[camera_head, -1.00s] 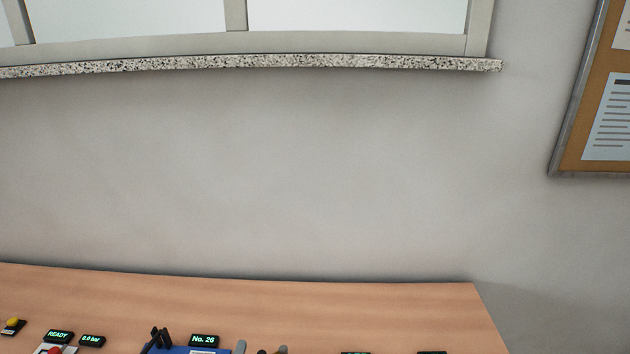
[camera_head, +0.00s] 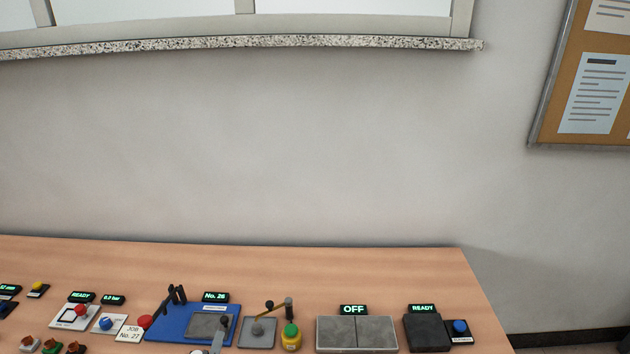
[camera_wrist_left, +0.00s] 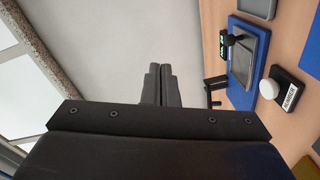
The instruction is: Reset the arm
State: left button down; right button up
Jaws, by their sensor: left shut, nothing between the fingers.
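In the left wrist view my left gripper (camera_wrist_left: 162,86) is shut, its dark fingers together with nothing between them. The wall is behind it and the bench equipment lies to its right. In the head view a grey piece (camera_head: 219,337) rises at the bottom edge in front of the blue plate; I cannot tell for sure whether it belongs to my left arm. The blue plate (camera_head: 165,325) carries a black forked holder (camera_head: 177,295) and a grey block (camera_head: 207,325). My right gripper is not in view.
The wooden bench (camera_head: 370,272) is clear along its back. Along its front stand a No. 26 display (camera_head: 215,296), a yellow-green canister (camera_head: 291,338), a grey plate pair (camera_head: 356,333) under an OFF display (camera_head: 353,310), and a black block (camera_head: 427,333). Red and blue buttons stand at left.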

pick_arm(q)
jog(key=s+a+f+m+g+y, duration=0.2)
jog(key=s+a+m+g+y, duration=0.4)
jog(key=s+a, duration=0.55)
jog(key=s+d+r+m+g+h, duration=0.15)
jog(key=s+m+g, duration=0.25)
jog(key=s, duration=0.6)
jog(key=s+d+r+m+g+h, duration=0.1)
jog(key=s+m+g+h, duration=0.25)
jog(key=s, duration=0.55)
notch_tip(320, 180, down, 29)
jog(key=a+g+b, duration=0.1)
jog(key=g+b, duration=0.1)
jog(key=b, duration=0.3)
jog(key=s+f+b, duration=0.2)
jog(key=s+f, duration=0.5)
jog(key=f, duration=0.4)
jog(key=s+d+f+b, duration=0.1)
jog(key=s+f+b, duration=0.2)
jog(key=s+f, duration=0.5)
notch_tip(320, 180, down, 3)
jog(key=shift+s+r+g, duration=0.1)
jog(key=shift+s+g, duration=0.05)
jog(key=shift+g, duration=0.2)
